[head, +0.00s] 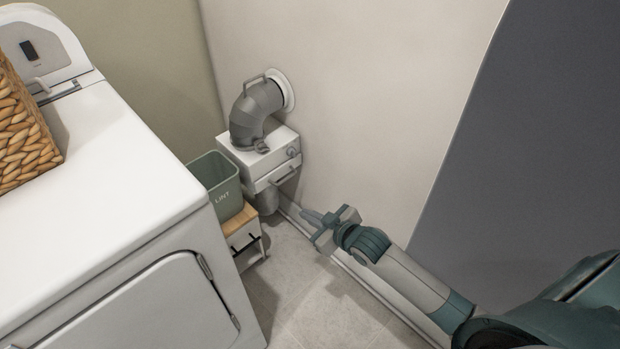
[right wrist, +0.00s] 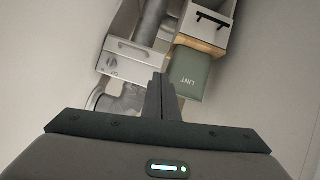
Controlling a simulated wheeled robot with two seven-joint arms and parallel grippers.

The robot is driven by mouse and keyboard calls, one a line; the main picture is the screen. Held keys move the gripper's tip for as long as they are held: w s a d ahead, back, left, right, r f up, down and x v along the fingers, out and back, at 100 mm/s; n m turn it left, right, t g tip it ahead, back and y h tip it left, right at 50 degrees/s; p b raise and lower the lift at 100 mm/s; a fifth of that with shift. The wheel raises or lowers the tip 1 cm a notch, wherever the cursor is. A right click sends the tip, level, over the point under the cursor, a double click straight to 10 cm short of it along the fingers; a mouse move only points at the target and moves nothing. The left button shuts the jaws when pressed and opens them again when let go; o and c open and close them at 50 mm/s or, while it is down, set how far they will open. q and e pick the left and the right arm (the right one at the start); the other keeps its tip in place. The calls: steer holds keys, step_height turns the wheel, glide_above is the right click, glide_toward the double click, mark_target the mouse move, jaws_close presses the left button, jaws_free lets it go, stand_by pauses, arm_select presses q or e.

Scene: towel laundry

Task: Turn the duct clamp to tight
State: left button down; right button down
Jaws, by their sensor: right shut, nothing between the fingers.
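A grey duct elbow (head: 250,112) runs from a round wall collar down to the top of a small white box (head: 262,160). My right gripper (head: 307,215) is shut and empty, in front of and below the box, apart from the clamp. In the right wrist view its fingers (right wrist: 161,98) are together, between the box front (right wrist: 130,62) and a green bin. The elbow (right wrist: 122,106) shows there partly hidden behind my gripper body. My left gripper is not in view.
A green LINT bin (head: 220,183) stands on a small wood-topped cabinet (head: 240,218) left of the box. A white dryer (head: 100,190) with a wicker basket (head: 22,130) fills the left. A wall with a baseboard borders the right. Tiled floor (head: 290,295) is clear between.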

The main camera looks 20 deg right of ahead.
steer(key=s+a+f+m+g, duration=0.1)
steer(key=s+f+g, duration=0.1)
steer(key=s, duration=0.8)
steer(key=s+a+f+m+g+h, duration=0.1)
steer(key=s+a+f+g, duration=0.1)
steer(key=s, duration=0.8)
steer(key=s+a+f+m+g+h, duration=0.1)
steer(key=s+f+g, duration=0.2)
steer(key=s, duration=0.8)
steer(key=shift+a+g, duration=0.3)
steer(key=shift+a, duration=0.1)
steer(key=shift+s+f, duration=0.1)
